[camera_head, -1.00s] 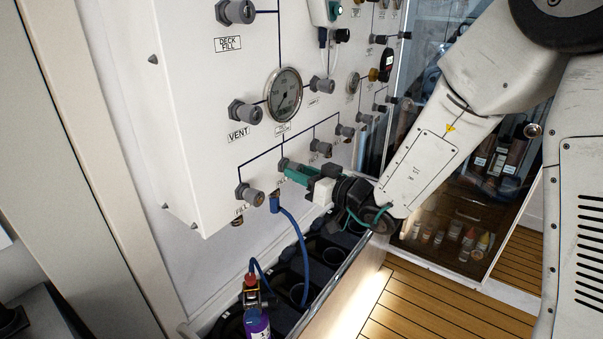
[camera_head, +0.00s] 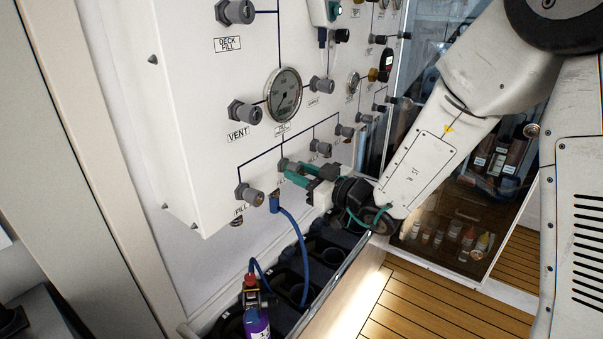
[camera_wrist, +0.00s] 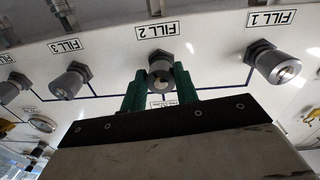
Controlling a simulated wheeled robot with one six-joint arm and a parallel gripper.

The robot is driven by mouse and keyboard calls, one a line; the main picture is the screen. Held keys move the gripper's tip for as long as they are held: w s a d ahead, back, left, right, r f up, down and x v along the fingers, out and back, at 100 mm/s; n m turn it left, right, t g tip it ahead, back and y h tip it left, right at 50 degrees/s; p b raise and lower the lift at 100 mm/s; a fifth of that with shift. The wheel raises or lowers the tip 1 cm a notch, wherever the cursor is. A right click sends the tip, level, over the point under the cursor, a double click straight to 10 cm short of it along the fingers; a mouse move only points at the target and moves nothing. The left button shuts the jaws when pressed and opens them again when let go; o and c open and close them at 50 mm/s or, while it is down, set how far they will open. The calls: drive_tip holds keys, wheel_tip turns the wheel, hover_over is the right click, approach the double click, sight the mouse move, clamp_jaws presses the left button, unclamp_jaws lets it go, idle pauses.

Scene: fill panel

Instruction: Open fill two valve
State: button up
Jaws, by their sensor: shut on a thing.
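The fill two valve knob (camera_wrist: 160,76) is a grey knob under the FILL 2 label (camera_wrist: 157,30) in the wrist view, where the picture is upside down. My gripper (camera_wrist: 160,88) has green fingers on both sides of this knob and is shut on it. In the head view my gripper (camera_head: 290,172) reaches the lower row of the white panel (camera_head: 190,120) from the right. The fingers partly hide the knob there.
The fill one knob (camera_wrist: 275,65) and the fill three knob (camera_wrist: 70,82) flank it. A blue hose (camera_head: 296,235) hangs below the panel to a purple bottle (camera_head: 256,322). A gauge (camera_head: 283,95) sits above. Dark holders line the bench below.

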drive_tip(key=o, duration=1)
drive_tip(key=shift+f, duration=0.1)
drive_tip(key=shift+c, duration=0.2)
drive_tip(key=shift+s+d, duration=0.1)
drive_tip(key=v, duration=0.7)
drive_tip(key=shift+s+d, duration=0.2)
